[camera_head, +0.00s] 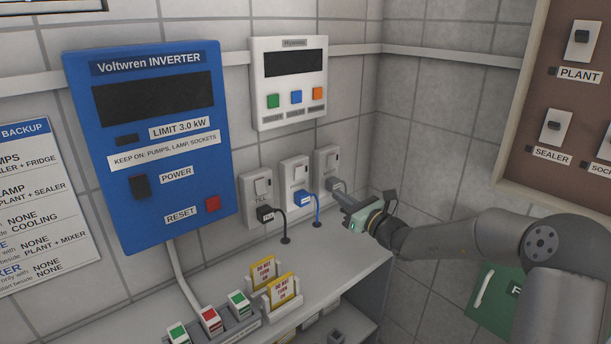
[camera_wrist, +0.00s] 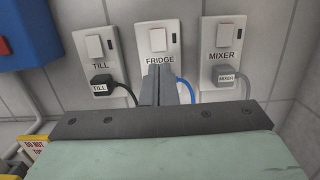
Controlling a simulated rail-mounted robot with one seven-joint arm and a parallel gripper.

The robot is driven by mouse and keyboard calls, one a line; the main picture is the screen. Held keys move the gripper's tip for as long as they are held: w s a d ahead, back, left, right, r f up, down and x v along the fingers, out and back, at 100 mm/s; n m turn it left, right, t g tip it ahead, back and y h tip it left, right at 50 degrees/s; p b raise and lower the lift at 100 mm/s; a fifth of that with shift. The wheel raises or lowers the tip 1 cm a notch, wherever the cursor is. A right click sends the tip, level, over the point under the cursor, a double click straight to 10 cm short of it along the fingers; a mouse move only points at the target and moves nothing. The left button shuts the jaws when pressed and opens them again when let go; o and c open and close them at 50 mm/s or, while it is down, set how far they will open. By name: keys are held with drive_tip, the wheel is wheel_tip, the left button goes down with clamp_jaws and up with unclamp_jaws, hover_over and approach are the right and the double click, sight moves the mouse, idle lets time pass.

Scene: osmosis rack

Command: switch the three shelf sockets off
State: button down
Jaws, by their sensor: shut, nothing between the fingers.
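Three white wall sockets stand in a row above the shelf. The till socket (camera_head: 254,204) has a black plug, the fridge socket (camera_head: 294,178) a blue plug, and the mixer socket (camera_head: 326,160) a grey plug. The wrist view shows their labels and white rockers: till rocker (camera_wrist: 94,47), fridge rocker (camera_wrist: 158,40), mixer rocker (camera_wrist: 221,36). I cannot tell which way the rockers are set. My gripper (camera_head: 338,196) is shut and empty, in front of the sockets. In the wrist view its fingers (camera_wrist: 165,70) cover the fridge plug, below the fridge rocker.
A blue inverter (camera_head: 150,215) and a white panel with three coloured buttons (camera_head: 290,118) hang on the wall. A switch board (camera_head: 550,100) is at right.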

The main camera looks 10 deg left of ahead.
sight(301, 169)
drive_tip(key=p+x, duration=0.3)
drive_tip(key=x, duration=1.1)
